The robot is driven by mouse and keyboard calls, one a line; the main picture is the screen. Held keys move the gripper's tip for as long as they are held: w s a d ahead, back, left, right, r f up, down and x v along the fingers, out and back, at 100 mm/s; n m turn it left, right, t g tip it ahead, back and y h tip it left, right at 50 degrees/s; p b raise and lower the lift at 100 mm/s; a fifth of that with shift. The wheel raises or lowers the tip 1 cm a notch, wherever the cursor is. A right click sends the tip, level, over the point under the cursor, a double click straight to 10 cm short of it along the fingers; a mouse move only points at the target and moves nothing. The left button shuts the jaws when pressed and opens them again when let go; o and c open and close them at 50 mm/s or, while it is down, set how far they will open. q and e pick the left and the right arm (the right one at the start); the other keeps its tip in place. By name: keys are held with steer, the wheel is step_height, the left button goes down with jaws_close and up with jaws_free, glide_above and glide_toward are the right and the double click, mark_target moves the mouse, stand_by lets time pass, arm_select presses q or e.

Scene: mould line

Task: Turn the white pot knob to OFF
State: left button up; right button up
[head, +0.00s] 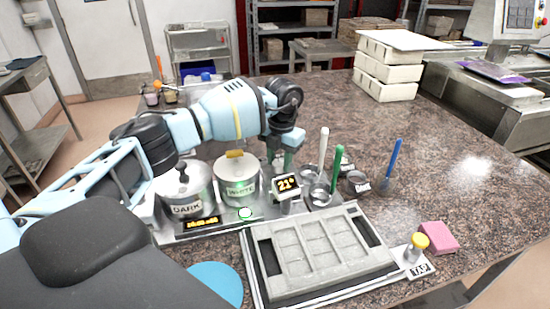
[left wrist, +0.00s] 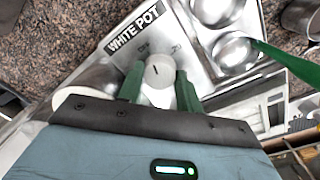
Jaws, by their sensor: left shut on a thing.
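The white pot knob (left wrist: 158,72) is a round pale knob with a dark pointer line, beside the "WHITE POT" label (left wrist: 135,29) in the left wrist view. Faint lettering near the knob is too blurred to read. My left gripper (left wrist: 160,88) has its green fingers on both sides of the knob, shut on it. In the head view my left gripper (head: 282,162) points down behind the temperature display (head: 287,187), and the knob is hidden there. The white pot (head: 237,187), labelled "WHITE", stands left of the gripper with its lid on. My right gripper is not in view.
The dark pot (head: 184,192) stands left of the white pot.

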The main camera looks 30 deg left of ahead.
mark_target(281, 164)
arm_select(q)
steer(key=shift+n+p, duration=0.5)
steer(key=shift+n, duration=0.9)
steer(key=o, duration=1)
steer(key=shift+r, duration=0.1)
steer(key=shift+d+r, duration=0.2)
steer(key=shift+r, duration=3.6)
steer(key=shift+f, duration=0.1)
